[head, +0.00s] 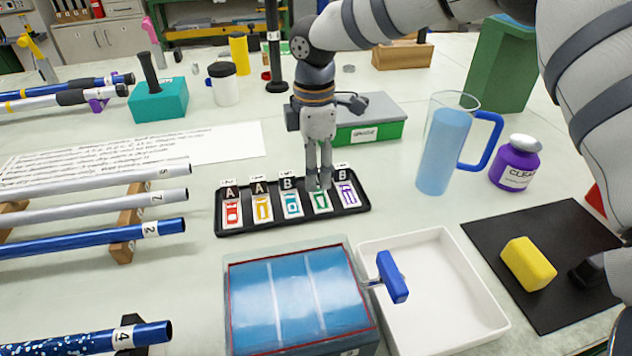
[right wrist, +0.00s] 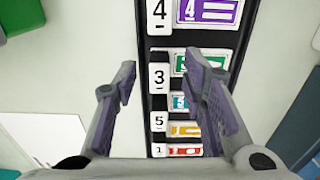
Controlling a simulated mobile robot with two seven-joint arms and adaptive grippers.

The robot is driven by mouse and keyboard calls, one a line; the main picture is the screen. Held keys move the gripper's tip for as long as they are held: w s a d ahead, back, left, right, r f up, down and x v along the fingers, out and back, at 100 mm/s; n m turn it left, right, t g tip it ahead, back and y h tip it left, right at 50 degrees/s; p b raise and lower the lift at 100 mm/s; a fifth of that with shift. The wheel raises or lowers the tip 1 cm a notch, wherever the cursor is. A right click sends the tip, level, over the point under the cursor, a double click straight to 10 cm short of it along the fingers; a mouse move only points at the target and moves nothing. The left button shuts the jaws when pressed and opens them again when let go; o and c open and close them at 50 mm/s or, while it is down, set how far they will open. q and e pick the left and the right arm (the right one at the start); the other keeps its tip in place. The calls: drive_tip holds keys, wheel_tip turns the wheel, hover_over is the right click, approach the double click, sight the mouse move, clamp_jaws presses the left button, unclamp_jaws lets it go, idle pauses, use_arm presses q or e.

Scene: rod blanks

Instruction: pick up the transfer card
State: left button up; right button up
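A black card tray (head: 224,226) holds a row of cards: red (head: 232,213), yellow (head: 262,207), blue (head: 291,205), green (head: 321,201) and purple (head: 348,195). Which one is the transfer card I cannot tell. My right gripper (head: 319,186) points down over the green card, hiding its letter tag. In the right wrist view my right gripper (right wrist: 163,82) is open, with the green card (right wrist: 185,63) and a tag "3" (right wrist: 159,78) between or just beyond its fingers. Nothing is held. My left gripper is not in view.
A blue-topped box (head: 295,300) and a white tray (head: 440,290) stand in front. A blue-handled jug (head: 445,150) and purple bottle (head: 516,162) are right. A green box (head: 370,120) sits behind the gripper. Numbered rods (head: 90,235) lie left.

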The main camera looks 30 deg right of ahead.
clamp_jaws()
drive_tip(key=shift+r, duration=0.25)
wheel_tip(320, 180, up, 3)
drive_tip(key=shift+w+f, duration=0.1)
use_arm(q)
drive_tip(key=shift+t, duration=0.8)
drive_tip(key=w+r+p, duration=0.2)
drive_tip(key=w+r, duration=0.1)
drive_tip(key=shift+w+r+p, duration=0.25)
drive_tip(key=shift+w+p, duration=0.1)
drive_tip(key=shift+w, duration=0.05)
use_arm(e)
drive_tip(key=s+a+r, duration=0.8)
drive_tip(key=s+r, duration=0.1)
drive_tip(key=s, duration=0.2)
drive_tip(key=shift+s+r, duration=0.3)
drive_tip(key=shift+r, duration=0.05)
